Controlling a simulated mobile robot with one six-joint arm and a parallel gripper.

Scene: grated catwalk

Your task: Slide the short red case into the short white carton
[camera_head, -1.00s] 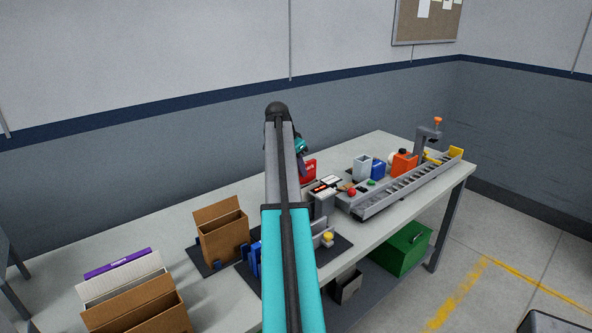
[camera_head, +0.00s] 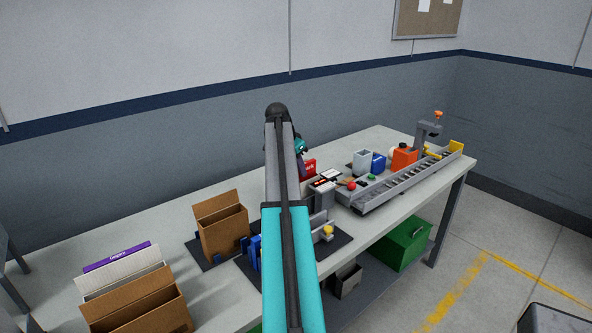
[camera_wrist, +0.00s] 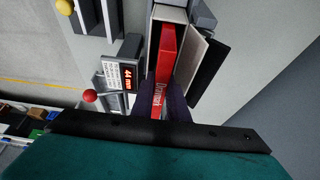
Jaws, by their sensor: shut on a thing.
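The short red case (camera_wrist: 166,52) is held in my gripper (camera_wrist: 168,95), whose dark fingers are shut on its near part. White lettering shows along its edge. The short white carton (camera_wrist: 171,14) is just beyond the fingers in the wrist view, with a pale flap (camera_wrist: 189,62) standing open on the right. The far part of the case lies between the carton's walls; how deep it sits I cannot tell. In the head view the red case (camera_head: 310,166) shows just right of my arm, below the teal wrist; the carton is hidden there.
A display box (camera_wrist: 128,75) and a red-knobbed lever (camera_wrist: 90,96) stand close left of the case in the wrist view. A brown carton (camera_head: 222,235) and a white carton with a purple case (camera_head: 117,258) stand left on the bench. A conveyor (camera_head: 410,182) is at right.

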